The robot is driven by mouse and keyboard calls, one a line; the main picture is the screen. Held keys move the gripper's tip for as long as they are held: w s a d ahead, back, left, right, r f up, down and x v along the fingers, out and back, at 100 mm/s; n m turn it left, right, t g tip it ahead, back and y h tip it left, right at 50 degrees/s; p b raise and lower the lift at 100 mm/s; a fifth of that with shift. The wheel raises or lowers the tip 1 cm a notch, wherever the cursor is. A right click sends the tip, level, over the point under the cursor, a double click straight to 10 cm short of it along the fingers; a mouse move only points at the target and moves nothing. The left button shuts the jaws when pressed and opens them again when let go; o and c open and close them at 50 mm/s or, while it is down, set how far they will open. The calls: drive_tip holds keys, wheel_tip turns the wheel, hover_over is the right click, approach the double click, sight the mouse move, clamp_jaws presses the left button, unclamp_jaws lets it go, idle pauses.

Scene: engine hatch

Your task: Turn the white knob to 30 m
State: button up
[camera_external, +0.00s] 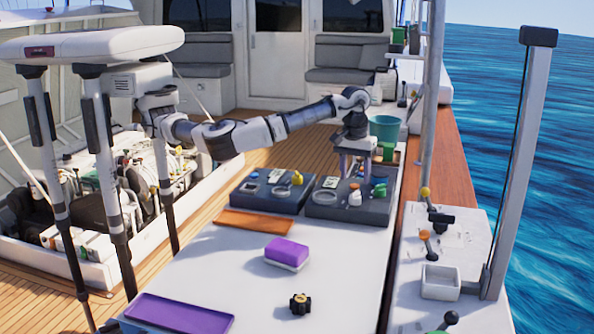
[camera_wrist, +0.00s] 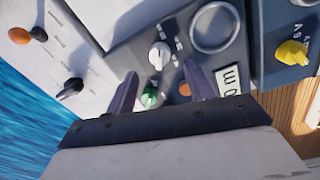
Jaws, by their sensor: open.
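The white knob (camera_wrist: 160,55) sits on a dark grey control panel (camera_wrist: 130,50), with small markings beside it that are too small to read. In the external view, a small white knob (camera_external: 355,198) shows near the front of the right-hand dark panel (camera_external: 325,208). My gripper (camera_wrist: 163,80) is open and empty, pointing down over this panel. In the wrist view the white knob lies beyond and between the two fingertips, apart from both. My gripper (camera_external: 357,170) hangs above and behind the knob in the external view. The knob's setting is not readable.
A green knob (camera_wrist: 149,97) and an orange knob (camera_wrist: 184,89) sit close to the fingers. A round ring (camera_wrist: 215,27) and a label with "m" (camera_wrist: 229,82) lie to the right. A yellow knob (camera_wrist: 292,53) is on the neighbouring panel. A teal bucket (camera_external: 385,127) stands behind my gripper.

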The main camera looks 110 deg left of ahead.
sight(355, 198)
wheel_tip(355, 198, down, 6)
drive_tip(key=shift+w+f+p, duration=0.15)
drive_tip(key=shift+f+p, duration=0.05)
drive_tip(key=shift+p, duration=0.45)
drive_tip(key=c, duration=1)
